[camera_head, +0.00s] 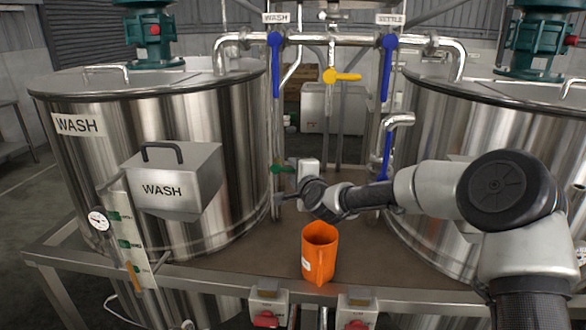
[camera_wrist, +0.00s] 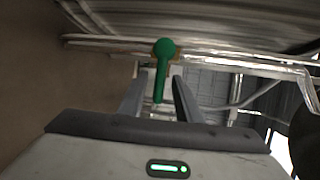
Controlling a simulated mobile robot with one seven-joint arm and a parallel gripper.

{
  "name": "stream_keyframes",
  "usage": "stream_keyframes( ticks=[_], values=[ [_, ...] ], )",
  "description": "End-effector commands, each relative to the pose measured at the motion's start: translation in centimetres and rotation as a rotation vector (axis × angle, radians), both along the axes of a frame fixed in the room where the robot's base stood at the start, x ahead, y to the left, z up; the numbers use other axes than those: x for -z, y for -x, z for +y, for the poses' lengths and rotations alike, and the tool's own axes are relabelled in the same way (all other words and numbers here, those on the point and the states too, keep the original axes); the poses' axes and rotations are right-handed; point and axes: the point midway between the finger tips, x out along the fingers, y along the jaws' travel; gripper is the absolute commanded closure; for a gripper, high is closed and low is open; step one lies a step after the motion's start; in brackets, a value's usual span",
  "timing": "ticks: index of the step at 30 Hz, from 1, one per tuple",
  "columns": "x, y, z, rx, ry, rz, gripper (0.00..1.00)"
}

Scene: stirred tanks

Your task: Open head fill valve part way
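A green valve handle (camera_head: 283,169) shows in the head view beside the WASH tank, just above my gripper (camera_head: 282,198). In the wrist view the green lever (camera_wrist: 162,70), with a round knob, lies ahead of my gripper (camera_wrist: 157,90). Its shaft lines up with the gap between the two fingers, which are apart. I cannot tell whether the fingers touch it. No label on this valve is readable.
The WASH tank (camera_head: 150,110) stands left and another steel tank (camera_head: 480,130) right. An orange jug (camera_head: 319,254) stands on the bench (camera_head: 235,268) below my arm. Another blue lever (camera_head: 387,155) hangs behind my arm. Red switches (camera_head: 266,319) line the front edge.

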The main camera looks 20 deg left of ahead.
Motion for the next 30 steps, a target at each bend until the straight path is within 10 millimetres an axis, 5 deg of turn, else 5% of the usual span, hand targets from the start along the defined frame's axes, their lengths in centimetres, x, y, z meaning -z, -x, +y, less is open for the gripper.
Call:
stream_keyframes(
  ticks=[12, 18, 30],
  values=[
    [0.27, -0.83, 0.57, 0.001, 0.002, 0.000, 0.69],
    [0.25, -0.82, 0.56, 0.001, 0.002, -0.001, 1.00],
    [0.08, -0.78, 0.54, -0.001, 0.013, -0.004, 1.00]
  ],
)
